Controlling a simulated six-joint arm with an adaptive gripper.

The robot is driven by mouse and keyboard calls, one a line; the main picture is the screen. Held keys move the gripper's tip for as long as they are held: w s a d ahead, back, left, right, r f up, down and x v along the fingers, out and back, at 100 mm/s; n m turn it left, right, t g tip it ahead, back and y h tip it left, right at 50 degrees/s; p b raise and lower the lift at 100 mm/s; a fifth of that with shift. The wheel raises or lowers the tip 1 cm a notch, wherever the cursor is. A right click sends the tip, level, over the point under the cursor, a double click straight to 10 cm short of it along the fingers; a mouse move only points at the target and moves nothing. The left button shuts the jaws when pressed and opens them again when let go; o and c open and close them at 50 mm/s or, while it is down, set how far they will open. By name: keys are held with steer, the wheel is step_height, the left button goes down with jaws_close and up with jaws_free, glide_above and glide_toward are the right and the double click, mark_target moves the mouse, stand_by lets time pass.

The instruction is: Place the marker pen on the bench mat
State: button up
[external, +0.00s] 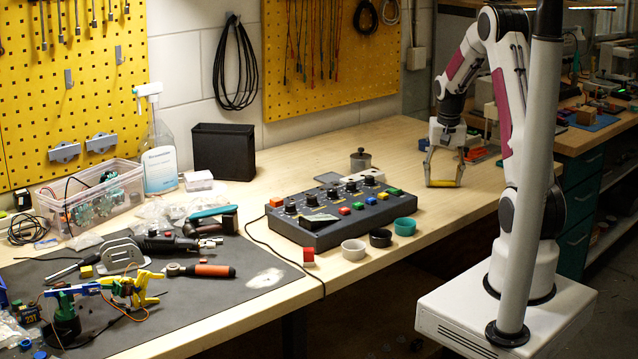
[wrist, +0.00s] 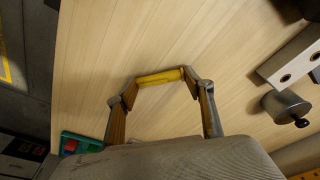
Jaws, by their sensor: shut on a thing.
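The marker pen (external: 443,183) is a short yellow cylinder at the bench's right end in the external view. In the wrist view the yellow pen (wrist: 160,77) lies crosswise between my two fingertips. My gripper (external: 444,180) points down and is shut on the pen, with a finger at each end of it. It also shows in the wrist view (wrist: 161,82). The pen is low over the wood; I cannot tell whether it touches it. The bench mat (external: 213,305) is dark grey and lies at the bench's left front, far from my gripper.
A control box (external: 340,212) with knobs and coloured buttons stands between my gripper and the mat. Small cups (external: 404,227) line its front, and a metal pot (external: 360,160) is behind it. Tools and a small robot arm (external: 130,287) cover much of the mat; its right front is clearer.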

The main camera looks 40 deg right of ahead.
steer(key=shift+f, duration=0.1)
steer(key=o, duration=0.9)
steer(key=shift+c, duration=0.2)
step_height(320, 180, up, 8)
steer(key=shift+s+a+f, duration=0.15)
steer(key=shift+s+a, duration=0.25)
steer(key=shift+a, duration=0.1)
stand_by(0.3)
